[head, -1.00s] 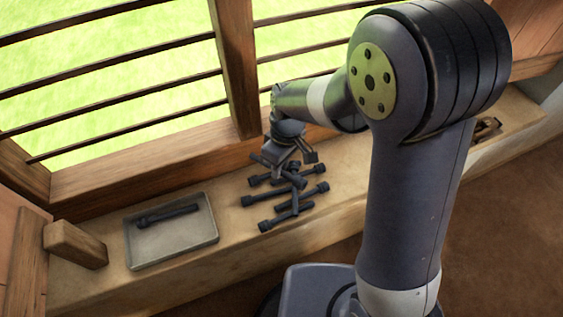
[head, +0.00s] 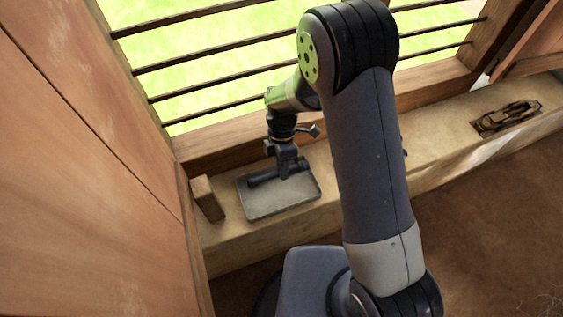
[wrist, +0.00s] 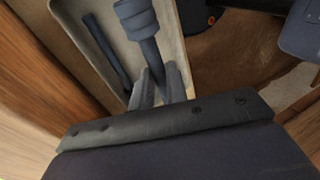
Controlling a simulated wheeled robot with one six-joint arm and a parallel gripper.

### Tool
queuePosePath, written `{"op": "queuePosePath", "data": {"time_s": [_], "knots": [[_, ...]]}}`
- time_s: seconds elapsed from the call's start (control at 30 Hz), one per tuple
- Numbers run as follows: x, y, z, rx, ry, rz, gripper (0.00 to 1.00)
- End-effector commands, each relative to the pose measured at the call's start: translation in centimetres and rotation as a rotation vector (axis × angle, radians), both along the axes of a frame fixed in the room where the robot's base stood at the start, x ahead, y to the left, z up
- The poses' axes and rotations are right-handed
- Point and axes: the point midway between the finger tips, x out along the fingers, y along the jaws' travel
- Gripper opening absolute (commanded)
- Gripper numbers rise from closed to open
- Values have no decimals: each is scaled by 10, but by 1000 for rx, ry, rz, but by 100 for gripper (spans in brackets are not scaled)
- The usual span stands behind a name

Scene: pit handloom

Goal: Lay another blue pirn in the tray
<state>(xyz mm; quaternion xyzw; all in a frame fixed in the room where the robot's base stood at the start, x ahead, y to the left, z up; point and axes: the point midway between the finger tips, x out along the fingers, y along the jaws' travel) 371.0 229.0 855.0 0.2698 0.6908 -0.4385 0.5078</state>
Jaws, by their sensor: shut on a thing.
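The shallow grey tray (head: 285,211) sits on the ledge, and part of it shows in the wrist view (wrist: 172,30). My gripper (head: 287,168) points down over the tray's back part. In the wrist view its fingers (wrist: 158,88) are shut on a slate-blue pirn (wrist: 137,20), its thick ringed head pointing away from me. Another dark blue pirn (wrist: 104,48) lies in the tray beside the held one, apart from it in that view. In the head view the pirns are dark and overlap with the fingers. I cannot tell whether the held pirn touches the tray floor.
A wooden block (head: 207,199) stands just left of the tray. The barred window (head: 230,75) rises behind the ledge. A recess with a wooden item (head: 507,117) is at the far right. My arm covers the ledge right of the tray; no pirn pile shows there.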

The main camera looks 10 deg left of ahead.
Motion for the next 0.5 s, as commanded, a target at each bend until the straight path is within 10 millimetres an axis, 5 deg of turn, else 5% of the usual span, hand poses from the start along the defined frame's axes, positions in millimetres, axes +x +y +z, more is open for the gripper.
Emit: {"op": "queuePosePath", "data": {"time_s": [0.5], "knots": [[-1, 0, -26, -2, 5, 24, 0]]}}
